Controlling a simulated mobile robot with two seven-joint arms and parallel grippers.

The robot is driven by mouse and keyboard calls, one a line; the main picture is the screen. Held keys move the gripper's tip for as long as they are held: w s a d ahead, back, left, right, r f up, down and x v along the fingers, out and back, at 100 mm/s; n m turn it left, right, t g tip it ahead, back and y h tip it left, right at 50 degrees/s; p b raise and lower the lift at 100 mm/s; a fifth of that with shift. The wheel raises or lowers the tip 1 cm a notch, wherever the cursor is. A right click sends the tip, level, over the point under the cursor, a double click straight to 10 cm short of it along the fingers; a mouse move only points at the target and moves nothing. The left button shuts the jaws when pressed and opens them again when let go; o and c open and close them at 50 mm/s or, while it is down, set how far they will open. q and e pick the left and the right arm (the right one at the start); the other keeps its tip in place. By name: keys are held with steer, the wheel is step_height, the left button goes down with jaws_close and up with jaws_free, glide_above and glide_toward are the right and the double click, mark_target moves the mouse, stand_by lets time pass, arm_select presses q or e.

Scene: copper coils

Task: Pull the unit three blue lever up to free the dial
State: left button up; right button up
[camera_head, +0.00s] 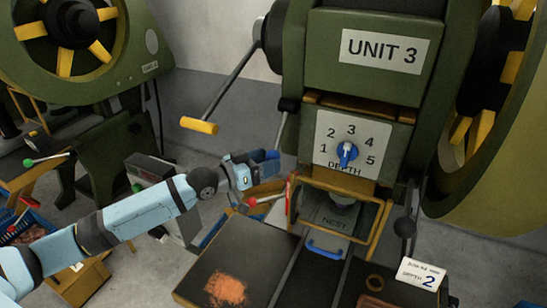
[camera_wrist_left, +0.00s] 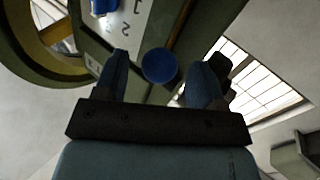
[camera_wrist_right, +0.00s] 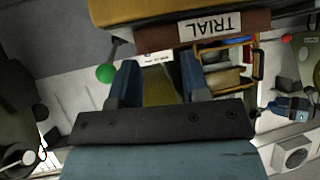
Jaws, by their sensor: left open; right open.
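The unit three press (camera_head: 385,60) fills the right half of the head view. Its depth plate (camera_head: 370,135) carries the blue dial (camera_head: 347,153), marked 1 to 5. The dial also shows at the top of the left wrist view (camera_wrist_left: 104,6). My left gripper (camera_head: 268,166) is left of the plate, with its fingers apart. In the left wrist view a round blue knob (camera_wrist_left: 160,66), seemingly the lever's end, appears between the open fingers; I cannot tell whether they touch it. My right gripper (camera_wrist_right: 160,82) is outside the head view. It is open, with nothing visibly held.
A red-knobbed lever (camera_head: 262,200) is just below my left gripper. A yellow-handled crank (camera_head: 199,125) is above it. The framed nest opening (camera_head: 335,220) lies below the dial. A green ball (camera_wrist_right: 105,73) and a TRIAL sign (camera_wrist_right: 211,26) are near my right gripper.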

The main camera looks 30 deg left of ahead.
arm_select(q)
steer(key=shift+x, duration=1.25)
jaws_close()
steer(key=s+r+n+g+p, duration=0.1)
steer(key=r+p, duration=0.4)
steer(key=p, duration=0.6)
steer(key=s+g, duration=0.1)
steer(key=s, duration=0.1)
steer(key=shift+s+y+p, duration=0.25)
steer(key=shift+y+p, duration=0.15)
jaws_free()
steer(key=shift+d+r, duration=0.1)
steer(key=shift+r, duration=0.05)
steer(key=shift+s, duration=0.1)
